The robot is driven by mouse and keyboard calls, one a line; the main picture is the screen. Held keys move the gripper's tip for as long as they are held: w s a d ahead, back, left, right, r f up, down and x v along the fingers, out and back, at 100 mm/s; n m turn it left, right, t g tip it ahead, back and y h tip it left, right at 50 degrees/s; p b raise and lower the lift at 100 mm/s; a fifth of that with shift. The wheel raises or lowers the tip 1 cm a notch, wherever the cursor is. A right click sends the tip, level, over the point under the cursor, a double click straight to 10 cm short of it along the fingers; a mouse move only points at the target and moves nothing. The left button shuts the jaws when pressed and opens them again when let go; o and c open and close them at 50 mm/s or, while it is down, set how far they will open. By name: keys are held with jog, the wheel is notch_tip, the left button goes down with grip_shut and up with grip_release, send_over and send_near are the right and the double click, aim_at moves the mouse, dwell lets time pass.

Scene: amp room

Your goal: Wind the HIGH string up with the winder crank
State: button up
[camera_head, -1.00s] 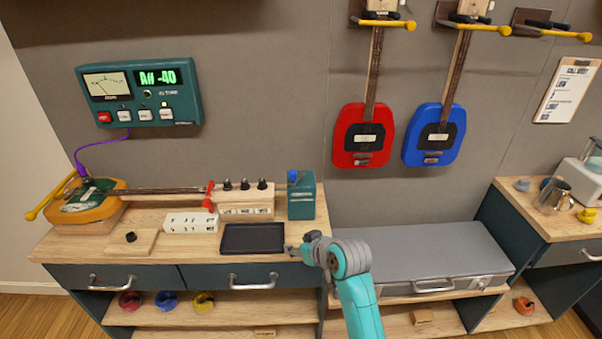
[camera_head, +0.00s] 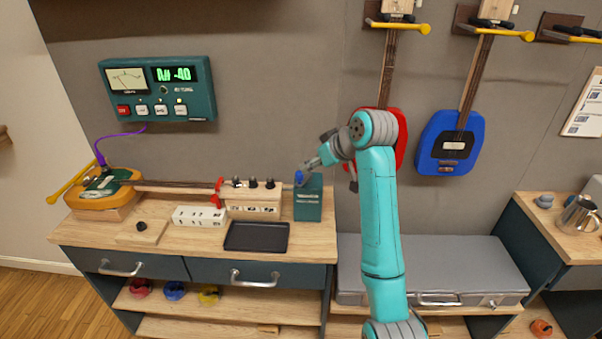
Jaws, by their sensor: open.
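A yellow-orange guitar (camera_head: 104,190) lies on the bench with its neck pointing right. Its pale wooden head block (camera_head: 252,205) carries three black tuning knobs (camera_head: 253,183); labels on its front are too small to read. A teal box (camera_head: 309,203) stands just right of the block. A blue knob (camera_head: 299,177) shows at the box's top left; it may be the winder crank's handle. My gripper (camera_head: 303,174) is open at this knob, above the box. I cannot tell whether the fingers touch it.
A black tray (camera_head: 257,237), a white labelled block (camera_head: 199,217) and a small board with a black knob (camera_head: 144,232) lie along the bench front. A red part (camera_head: 217,193) crosses the neck's end. A grey case (camera_head: 450,265) lies right.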

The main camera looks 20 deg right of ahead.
aim_at(300, 172)
jog(key=x, duration=0.9)
jog(key=shift+a+f, duration=0.1)
grip_shut()
